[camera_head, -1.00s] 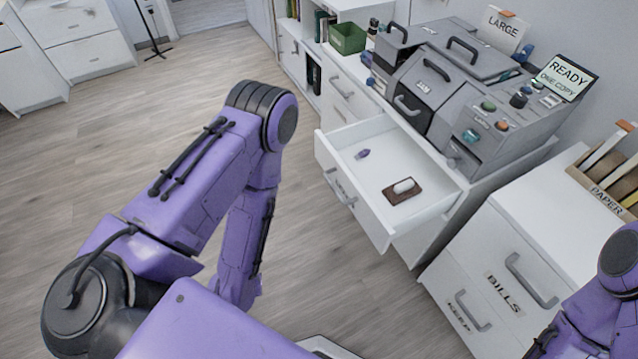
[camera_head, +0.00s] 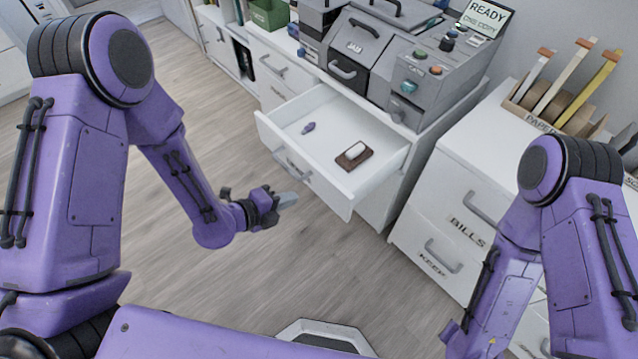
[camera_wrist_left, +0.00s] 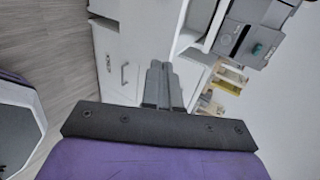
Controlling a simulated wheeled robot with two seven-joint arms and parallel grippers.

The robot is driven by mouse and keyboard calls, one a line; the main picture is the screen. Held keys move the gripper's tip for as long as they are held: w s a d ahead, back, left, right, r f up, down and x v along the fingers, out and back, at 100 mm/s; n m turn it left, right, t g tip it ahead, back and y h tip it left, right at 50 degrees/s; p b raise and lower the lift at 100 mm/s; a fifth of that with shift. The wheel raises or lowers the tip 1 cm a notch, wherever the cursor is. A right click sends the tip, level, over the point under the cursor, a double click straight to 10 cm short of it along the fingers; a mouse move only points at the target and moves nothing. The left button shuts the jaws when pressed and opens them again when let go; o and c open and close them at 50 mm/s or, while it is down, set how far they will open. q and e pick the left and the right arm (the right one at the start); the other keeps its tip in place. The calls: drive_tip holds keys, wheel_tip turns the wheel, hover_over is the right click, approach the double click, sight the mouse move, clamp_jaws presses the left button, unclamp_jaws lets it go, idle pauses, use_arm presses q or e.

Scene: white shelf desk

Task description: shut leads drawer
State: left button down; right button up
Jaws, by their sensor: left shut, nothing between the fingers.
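The open white drawer (camera_head: 345,190) is pulled well out from the cabinet below the grey machine. A handle and a partly hidden label, too small to read, are on its front. Inside lie a small purple object (camera_head: 308,128) and a brown block with a white piece on top (camera_head: 354,154). My left gripper (camera_head: 288,200) is shut and empty, apart from the drawer, in front of and below its front face. Its closed fingers (camera_wrist_left: 162,85) also show in the left wrist view, with white cabinet fronts beyond. My right arm is at the right; its gripper is out of view.
A grey machine (camera_head: 400,60) with buttons and a READY sign stands on the cabinet. Wooden floor (camera_head: 290,270) is clear before the drawer.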

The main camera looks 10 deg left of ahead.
sight(328, 181)
use_arm(q)
drive_tip(key=x, duration=0.6)
drive_tip(key=r+p+x, duration=0.1)
drive_tip(key=x, duration=0.3)
drive_tip(key=shift+w+d+r, duration=0.15)
drive_tip(key=shift+w+d, duration=0.05)
drive_tip(key=shift+w, duration=0.05)
drive_tip(key=shift+w+d, duration=0.35)
drive_tip(key=shift+w, duration=0.1)
